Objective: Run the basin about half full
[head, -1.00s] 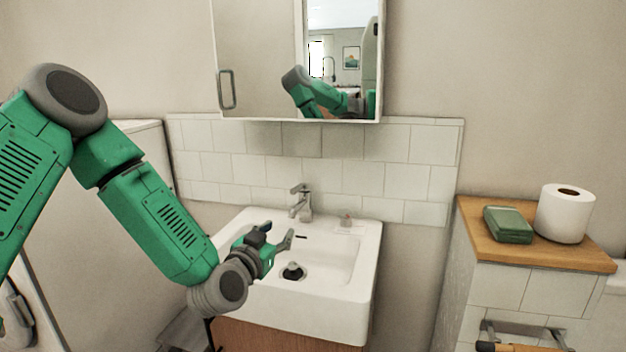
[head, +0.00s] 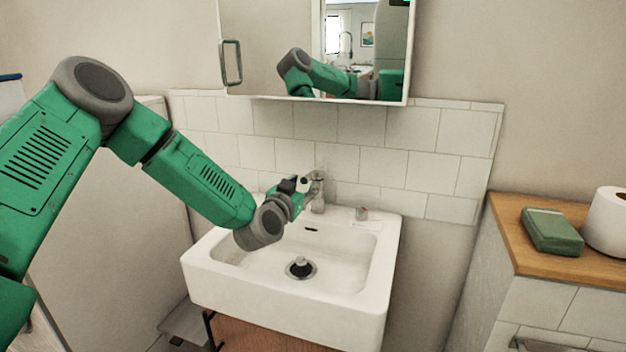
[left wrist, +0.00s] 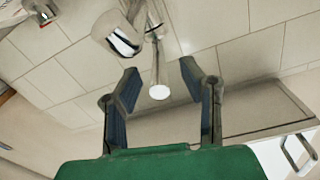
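The white basin (head: 218,283) shows below the tiled wall, with a dark round plug (head: 300,268) in the drain area at its bottom. I see no water in it and no stream from the tap. The chrome tap (head: 318,196) stands at the basin's back edge. My left gripper (head: 299,184) is beside the tap's top, overlapping it in the head view. In the left wrist view, the left gripper (left wrist: 160,78) is open, and a thin chrome lever (left wrist: 157,62) reaches between its fingertips without visible contact. My right gripper is not in view.
A mirror cabinet (head: 270,50) hangs above the tap. A small red-topped item (head: 362,213) sits on the basin's back right ledge. At right, a wooden-topped unit (head: 508,238) holds a green block (head: 552,231) and a toilet roll (head: 608,222).

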